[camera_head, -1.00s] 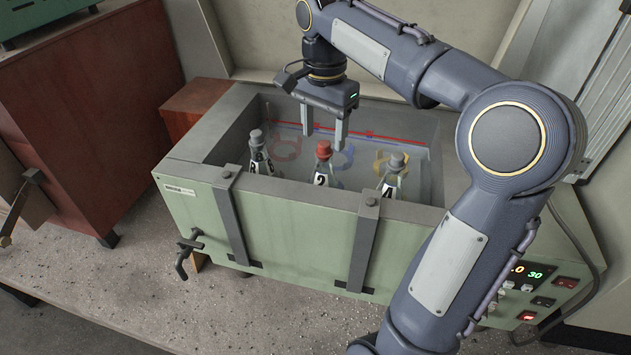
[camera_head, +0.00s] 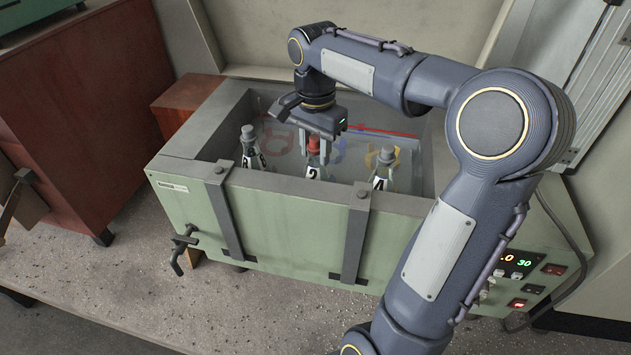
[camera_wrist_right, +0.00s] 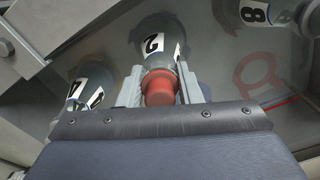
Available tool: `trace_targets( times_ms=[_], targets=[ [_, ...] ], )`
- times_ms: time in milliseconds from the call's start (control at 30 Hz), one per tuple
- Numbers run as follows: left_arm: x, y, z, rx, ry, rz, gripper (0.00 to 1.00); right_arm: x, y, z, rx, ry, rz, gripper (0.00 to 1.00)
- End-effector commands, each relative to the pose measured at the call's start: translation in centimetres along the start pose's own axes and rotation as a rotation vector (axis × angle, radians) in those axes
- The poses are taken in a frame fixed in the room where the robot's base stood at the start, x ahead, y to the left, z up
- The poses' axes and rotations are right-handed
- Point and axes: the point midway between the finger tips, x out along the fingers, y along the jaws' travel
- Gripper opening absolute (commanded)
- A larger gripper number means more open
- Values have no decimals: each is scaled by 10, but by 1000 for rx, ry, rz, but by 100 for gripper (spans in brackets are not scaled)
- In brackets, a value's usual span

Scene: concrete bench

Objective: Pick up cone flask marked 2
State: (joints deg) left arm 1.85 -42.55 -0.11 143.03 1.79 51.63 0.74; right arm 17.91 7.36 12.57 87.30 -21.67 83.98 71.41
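The cone flask marked 2 (camera_head: 312,172) has a red stopper and stands in the bath, in the middle of three flasks. It also shows in the right wrist view (camera_wrist_right: 158,47), with its label readable. My right gripper (camera_head: 314,153) is lowered over this flask, pointing down. Its two fingers (camera_wrist_right: 163,82) lie on either side of the stopper and neck, very close to them. Whether they press on the neck I cannot tell. The flask's lower part is partly hidden by the bath's front wall.
A grey-stoppered flask marked 8 (camera_head: 249,150) stands left and one marked 4 (camera_head: 382,172) stands right, both close by. The green bath (camera_head: 285,215) has raised walls and two front straps. Coloured rings (camera_head: 281,136) lie inside it. A reddish-brown cabinet (camera_head: 90,110) stands left.

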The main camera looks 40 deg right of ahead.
Motion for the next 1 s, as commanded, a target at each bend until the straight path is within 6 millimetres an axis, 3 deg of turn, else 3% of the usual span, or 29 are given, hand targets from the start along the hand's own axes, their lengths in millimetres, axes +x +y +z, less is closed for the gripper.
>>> trace_targets(
  times_ms=[33,167,667,867,1000],
  targets=[
    [0,0,0,0,0,0,0,0,0,0,0,0,0,16],
    [0,0,0,0,0,0,0,0,0,0,0,0,0,0],
    [0,0,0,0,0,0,0,-9,-1,0,0,1,-3,0],
    [-1,1,-1,0,0,0,0,-40,-1,0,-1,2,-7,0],
    [-4,2,-2,0,0,0,0,-77,-2,0,-1,2,-8,0]
  ],
)
